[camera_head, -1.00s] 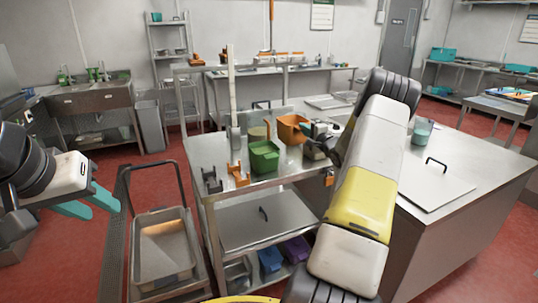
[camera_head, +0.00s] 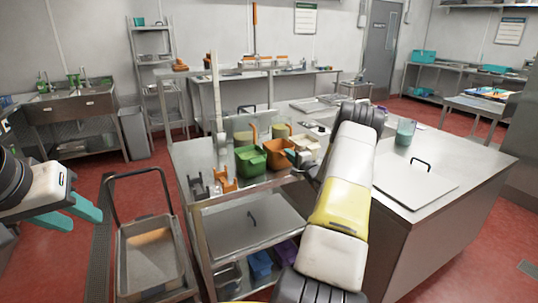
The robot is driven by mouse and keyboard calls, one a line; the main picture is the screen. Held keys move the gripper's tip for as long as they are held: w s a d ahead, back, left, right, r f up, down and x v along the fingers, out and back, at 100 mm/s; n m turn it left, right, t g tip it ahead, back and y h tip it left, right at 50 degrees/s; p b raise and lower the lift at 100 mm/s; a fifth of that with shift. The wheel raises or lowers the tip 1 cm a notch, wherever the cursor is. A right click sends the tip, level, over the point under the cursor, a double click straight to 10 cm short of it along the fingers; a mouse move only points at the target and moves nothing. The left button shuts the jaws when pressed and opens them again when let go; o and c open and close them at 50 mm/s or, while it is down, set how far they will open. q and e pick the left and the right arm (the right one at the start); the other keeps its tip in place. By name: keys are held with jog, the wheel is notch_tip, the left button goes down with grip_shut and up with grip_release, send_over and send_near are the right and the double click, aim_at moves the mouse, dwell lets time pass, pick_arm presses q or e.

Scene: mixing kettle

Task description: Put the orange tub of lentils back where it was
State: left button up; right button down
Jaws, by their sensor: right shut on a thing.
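The orange tub (camera_head: 277,153) is at the right end of the top shelf of the steel rack, close beside the green tub (camera_head: 249,160). Whether its base rests on the shelf is hard to see. My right gripper (camera_head: 295,157) is shut on the orange tub from its right side; my own arm hides part of the grip. My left gripper (camera_head: 76,217) is at the far left, away from the tubs, with its teal fingers apart and nothing between them.
Orange (camera_head: 224,180) and dark grey (camera_head: 197,186) holders stand left of the green tub. Pale containers (camera_head: 281,130) are behind. A steel counter (camera_head: 455,160) with a lid (camera_head: 415,184) and a teal-filled jug (camera_head: 405,132) is to the right. A tray cart (camera_head: 150,255) stands at front left.

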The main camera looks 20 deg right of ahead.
jog(key=shift+f, duration=0.1)
jog(key=c, duration=2)
grip_release()
jog(key=shift+f, duration=0.1)
jog(key=o, duration=0.4)
jog(key=shift+o, duration=0.2)
